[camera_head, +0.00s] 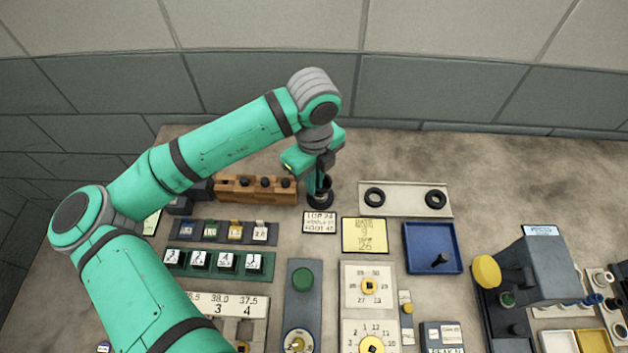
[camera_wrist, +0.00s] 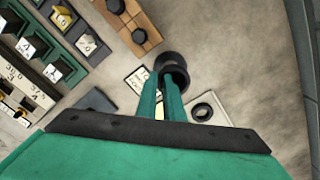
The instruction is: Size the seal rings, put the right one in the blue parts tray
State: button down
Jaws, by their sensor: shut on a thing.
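Two more black seal rings, a left one (camera_head: 374,198) and a right one (camera_head: 436,199), lie apart on a pale plate (camera_head: 405,206). The blue parts tray (camera_head: 415,265) is right of centre, with a small black pin-like piece (camera_head: 440,259) in it and no ring visible.
A wooden block (camera_head: 250,197) with dark knobs stands left of my gripper. A white card (camera_head: 319,222) and yellow card (camera_head: 364,235) lie in front. Dial panels (camera_head: 368,264) fill the front middle. A grey machine with a yellow knob (camera_head: 487,271) stands right. The back right table is bare.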

jog(key=shift+f, duration=0.25)
dwell(0.6)
jog(key=shift+r, duration=0.25)
dwell(0.3)
dwell(0.3)
jog(key=c, duration=1.4)
grip_release()
jog(key=shift+r, duration=0.15)
jog(key=shift+r, duration=3.65)
jog(key=shift+s, duration=0.1)
